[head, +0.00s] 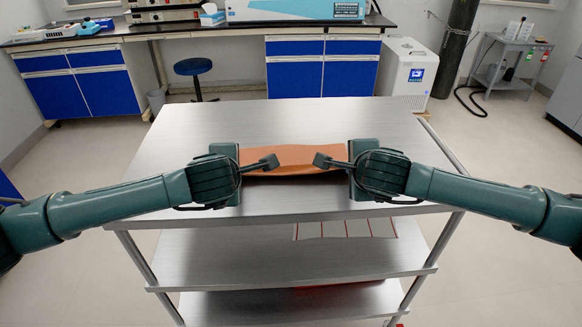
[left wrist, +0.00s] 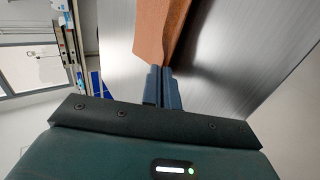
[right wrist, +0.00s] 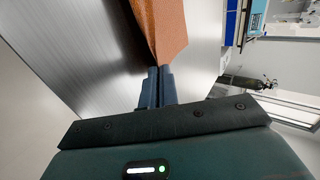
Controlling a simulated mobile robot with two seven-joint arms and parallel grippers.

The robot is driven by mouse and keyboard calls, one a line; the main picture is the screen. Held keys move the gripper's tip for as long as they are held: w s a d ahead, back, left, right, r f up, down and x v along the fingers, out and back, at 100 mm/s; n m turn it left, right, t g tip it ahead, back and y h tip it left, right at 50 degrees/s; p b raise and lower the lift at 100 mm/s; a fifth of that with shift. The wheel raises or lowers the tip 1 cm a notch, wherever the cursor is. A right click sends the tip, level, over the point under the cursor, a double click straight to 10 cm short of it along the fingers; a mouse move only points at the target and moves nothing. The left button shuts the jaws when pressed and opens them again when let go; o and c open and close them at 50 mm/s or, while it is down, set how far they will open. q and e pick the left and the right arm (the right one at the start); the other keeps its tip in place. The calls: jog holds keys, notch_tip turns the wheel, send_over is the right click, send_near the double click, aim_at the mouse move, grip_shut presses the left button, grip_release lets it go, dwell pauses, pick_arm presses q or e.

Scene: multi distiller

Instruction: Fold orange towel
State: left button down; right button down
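The orange towel (head: 295,157) forms a narrow strip across the steel cart top, between my two grippers. My left gripper (head: 272,161) is at the towel's left part; in the left wrist view its fingers (left wrist: 162,86) look closed together at the end of the towel (left wrist: 158,30). My right gripper (head: 320,160) is at the towel's right part; in the right wrist view its fingers (right wrist: 156,86) look closed together at the end of the towel (right wrist: 162,25). The towel's near edge droops slightly between the fingers. Its ends are partly hidden behind the grippers.
The steel cart top (head: 200,125) is clear around the towel. A lower shelf (head: 210,262) holds a flat panel with red lines (head: 345,229). A blue stool (head: 193,67), lab benches and a white machine (head: 407,75) stand behind the cart.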

pick_arm(q)
jog(key=shift+s+f+t, duration=0.2)
jog(key=shift+f+t, duration=0.05)
jog(key=shift+t, duration=0.05)
pick_arm(e)
jog(key=shift+s+f+t, duration=0.25)
jog(key=shift+t, duration=0.05)
pick_arm(q)
jog(key=c, duration=1.3)
grip_release()
pick_arm(e)
jog(key=c, duration=1.3)
grip_release()
pick_arm(q)
jog(key=s+r, duration=0.2)
jog(key=r, duration=0.1)
jog(key=s+r, duration=0.2)
jog(key=r, duration=0.1)
jog(key=s+r, duration=0.2)
jog(key=r, duration=0.1)
pick_arm(e)
jog(key=s+r, duration=0.2)
jog(key=r, duration=0.1)
jog(key=s+r, duration=0.2)
jog(key=r, duration=0.1)
jog(key=s+r, duration=0.2)
jog(key=r, duration=0.1)
